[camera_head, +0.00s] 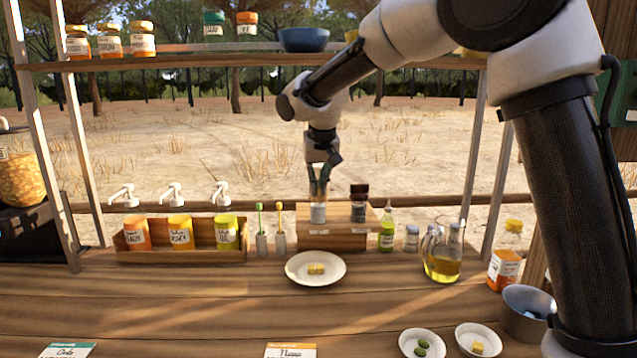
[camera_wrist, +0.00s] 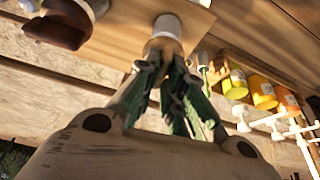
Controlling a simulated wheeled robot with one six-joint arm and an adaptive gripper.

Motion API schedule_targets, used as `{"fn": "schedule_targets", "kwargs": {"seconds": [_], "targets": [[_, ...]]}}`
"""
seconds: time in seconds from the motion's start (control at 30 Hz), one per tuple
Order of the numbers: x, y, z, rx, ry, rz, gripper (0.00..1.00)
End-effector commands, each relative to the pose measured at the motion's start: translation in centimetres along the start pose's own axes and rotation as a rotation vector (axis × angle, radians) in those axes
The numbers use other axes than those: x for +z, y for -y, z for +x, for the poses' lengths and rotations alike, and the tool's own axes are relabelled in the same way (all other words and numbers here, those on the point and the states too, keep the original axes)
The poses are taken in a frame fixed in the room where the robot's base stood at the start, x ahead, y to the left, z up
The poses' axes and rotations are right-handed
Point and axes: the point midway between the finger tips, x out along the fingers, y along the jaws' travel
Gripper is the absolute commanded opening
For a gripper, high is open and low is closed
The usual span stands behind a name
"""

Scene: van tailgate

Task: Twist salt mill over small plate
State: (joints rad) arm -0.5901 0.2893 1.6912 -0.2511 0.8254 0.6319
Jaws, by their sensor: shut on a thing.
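The salt mill (camera_head: 317,213), pale with a light label, stands upright on a wooden block stand (camera_head: 333,240) at the back of the counter. My gripper (camera_head: 319,183) comes down from above and is shut on its top, which the fingers partly hide. In the wrist view my gripper (camera_wrist: 168,62) is closed around the pale mill (camera_wrist: 166,27). A white plate (camera_head: 297,277) with a yellow piece (camera_head: 316,269) lies in front of the stand. The mill is behind the plate, not over it.
A dark mill (camera_head: 359,204) stands right beside the salt mill. An oil jug (camera_head: 441,262) and bottles are to the right. A box of colored containers (camera_head: 180,255) and toothbrush-like sticks (camera_head: 262,240) are left. Two small dishes (camera_head: 422,333) (camera_head: 478,329) sit at front right. Front-left counter is mostly clear.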

Motion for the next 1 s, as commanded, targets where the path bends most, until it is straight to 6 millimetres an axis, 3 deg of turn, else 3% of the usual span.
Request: {"fn": "schedule_targets", "kwargs": {"seconds": [0.4,1.0], "targets": [[0.13,0.09,0.1,0.088,0.005,0.207,0.0],[0.18,0.13,0.12,0.104,0.006,0.249,0.0]]}}
